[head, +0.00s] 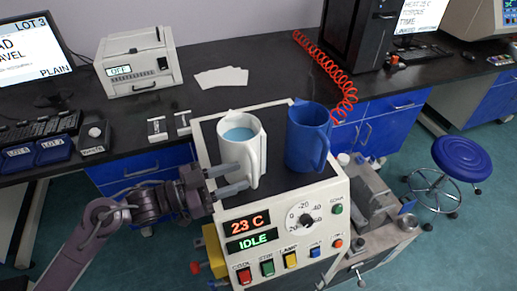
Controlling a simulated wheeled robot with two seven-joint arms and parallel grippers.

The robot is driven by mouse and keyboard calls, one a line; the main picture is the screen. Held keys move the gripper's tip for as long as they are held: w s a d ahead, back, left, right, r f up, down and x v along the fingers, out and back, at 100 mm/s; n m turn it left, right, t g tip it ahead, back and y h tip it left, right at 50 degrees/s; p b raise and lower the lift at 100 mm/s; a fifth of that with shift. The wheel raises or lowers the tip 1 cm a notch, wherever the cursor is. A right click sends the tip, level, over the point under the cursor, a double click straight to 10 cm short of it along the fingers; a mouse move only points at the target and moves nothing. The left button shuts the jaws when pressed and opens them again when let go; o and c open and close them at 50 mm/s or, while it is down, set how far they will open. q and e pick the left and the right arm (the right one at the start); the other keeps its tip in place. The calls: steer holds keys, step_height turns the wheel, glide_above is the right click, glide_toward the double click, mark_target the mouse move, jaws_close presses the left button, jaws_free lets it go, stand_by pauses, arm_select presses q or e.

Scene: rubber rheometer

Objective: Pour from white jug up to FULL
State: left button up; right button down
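A white jug (236,150) stands upright on the dark top of the cream machine (279,226), with pale blue liquid inside. Its handle (255,160) faces the front right. A blue jug (304,140) stands upright to its right, handle to the front right; its inside is too dark to tell the content. No FULL mark is legible on either jug. My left gripper (236,179) is at the front lower side of the white jug, its two fingers apart and pointing right, close to the handle. Nothing clearly sits between the fingers. My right gripper is out of view.
The machine's front panel reads 23 C and IDLE, with a dial and coloured buttons. A red coiled hose (330,68) runs behind the blue jug. A printer-like box (138,63), white cards (220,77) and a monitor (33,50) are on the black bench. A blue stool (460,156) stands right.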

arm_select(q)
steer(key=r+p+x, duration=0.1)
steer(key=p+x, duration=0.2)
steer(key=x, duration=0.4)
steer(key=shift+d, duration=0.15)
steer(key=shift+r, duration=0.1)
jaws_close()
stand_by(1.1)
steer(key=shift+r, duration=0.25)
